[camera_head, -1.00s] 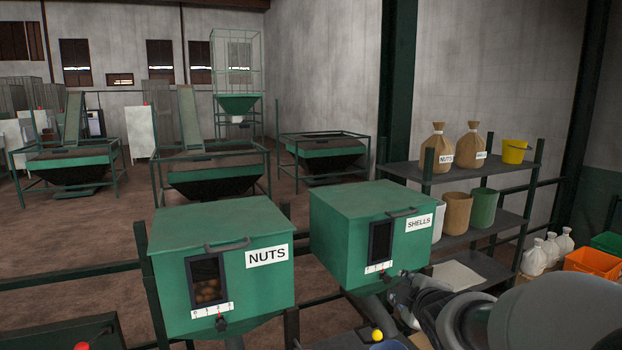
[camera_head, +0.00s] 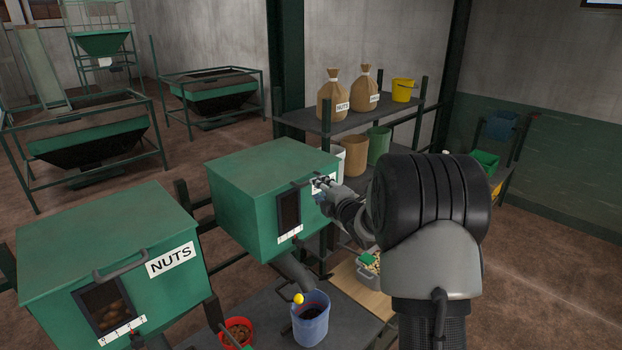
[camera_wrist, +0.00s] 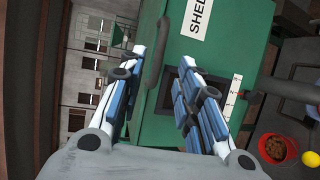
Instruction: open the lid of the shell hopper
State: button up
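The shell hopper (camera_head: 250,215) is a green box with a dark front window and a white label, which my gripper partly covers. Its green lid (camera_head: 268,160) lies shut on top. In the wrist view the dark lid handle (camera_wrist: 153,68) shows between the spread fingers. My gripper (camera_head: 322,183) is at the hopper's front upper edge, close by the handle. It is open in the wrist view (camera_wrist: 163,62), with one finger on each side of the handle. I cannot tell whether the fingers touch it.
The nuts hopper (camera_head: 60,250) stands to the left, its lid shut. A shelf (camera_head: 300,122) with sacks and buckets stands behind the shell hopper.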

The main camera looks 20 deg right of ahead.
jog(key=w, duration=0.3)
jog(key=w+f+p, duration=0.1)
jog(key=w, duration=0.4)
jog(key=shift+w+d+f+p, duration=0.2)
jog(key=shift+w+f+p, duration=0.05)
jog(key=shift+w+p, duration=0.1)
jog(key=shift+c, duration=0.2)
jog(key=shift+s, duration=0.1)
jog(key=c, duration=0.7)
jog(key=shift+f, duration=0.1)
jog(key=shift+f, duration=0.1)
